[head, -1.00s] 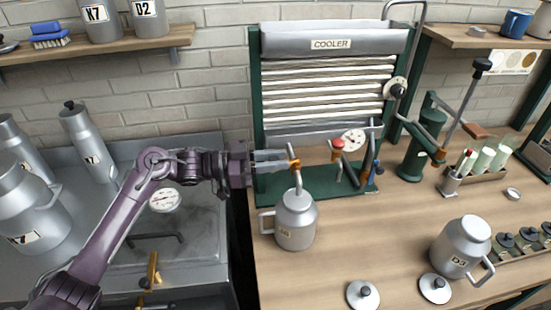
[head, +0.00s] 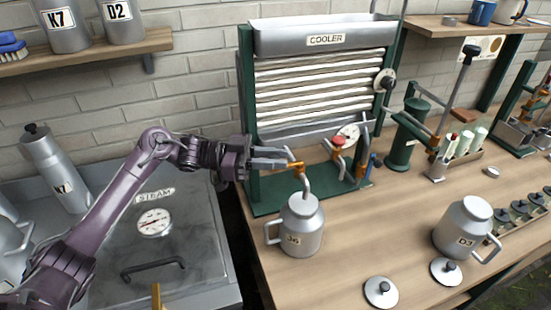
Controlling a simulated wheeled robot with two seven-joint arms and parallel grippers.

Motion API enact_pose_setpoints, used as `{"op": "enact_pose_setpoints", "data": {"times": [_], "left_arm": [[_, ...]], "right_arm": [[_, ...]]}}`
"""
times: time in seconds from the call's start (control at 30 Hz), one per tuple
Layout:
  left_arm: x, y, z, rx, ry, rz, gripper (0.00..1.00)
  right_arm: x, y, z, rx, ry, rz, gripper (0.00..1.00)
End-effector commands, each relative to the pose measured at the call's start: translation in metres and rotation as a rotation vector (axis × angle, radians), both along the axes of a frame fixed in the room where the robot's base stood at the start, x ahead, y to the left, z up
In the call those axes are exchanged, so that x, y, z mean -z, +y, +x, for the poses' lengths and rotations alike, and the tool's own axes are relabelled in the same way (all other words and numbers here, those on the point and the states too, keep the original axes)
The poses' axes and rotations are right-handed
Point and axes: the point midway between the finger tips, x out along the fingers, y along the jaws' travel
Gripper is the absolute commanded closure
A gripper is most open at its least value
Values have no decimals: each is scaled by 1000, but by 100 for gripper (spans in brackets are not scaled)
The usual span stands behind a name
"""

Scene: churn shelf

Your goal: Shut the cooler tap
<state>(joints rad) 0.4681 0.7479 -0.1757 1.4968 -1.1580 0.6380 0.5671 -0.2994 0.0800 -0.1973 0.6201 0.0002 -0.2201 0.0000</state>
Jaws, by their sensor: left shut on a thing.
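The cooler (head: 325,40) is a green-framed unit with a grey trough and a stack of pale horizontal pipes. Its tap (head: 296,168) is orange-brown, low at the front left, with a grey spout curving down to the mouth of a grey can (head: 301,228). My left gripper (head: 288,158) reaches in from the left, its fingers shut at the tap's handle. The fingers hide most of the handle, so its exact angle is hard to tell. I cannot see whether liquid runs from the spout. My right gripper is not in view.
A red-topped valve (head: 338,141) and a dial stand right of the tap. A second can (head: 463,227) and two round lids (head: 381,291) are on the wooden bench.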

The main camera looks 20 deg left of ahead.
Motion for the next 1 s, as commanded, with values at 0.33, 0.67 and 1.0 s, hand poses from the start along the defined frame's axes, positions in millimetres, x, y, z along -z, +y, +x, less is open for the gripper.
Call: {"op": "enact_pose_setpoints", "data": {"times": [0.33,0.67,1.0], "left_arm": [[-2,1,1,-3,-6,-2,59],[0,4,0,-3,-2,0,59],[3,57,-13,-6,-3,2,59]], "right_arm": [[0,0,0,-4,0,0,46],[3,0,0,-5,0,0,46],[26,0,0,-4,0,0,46]]}}
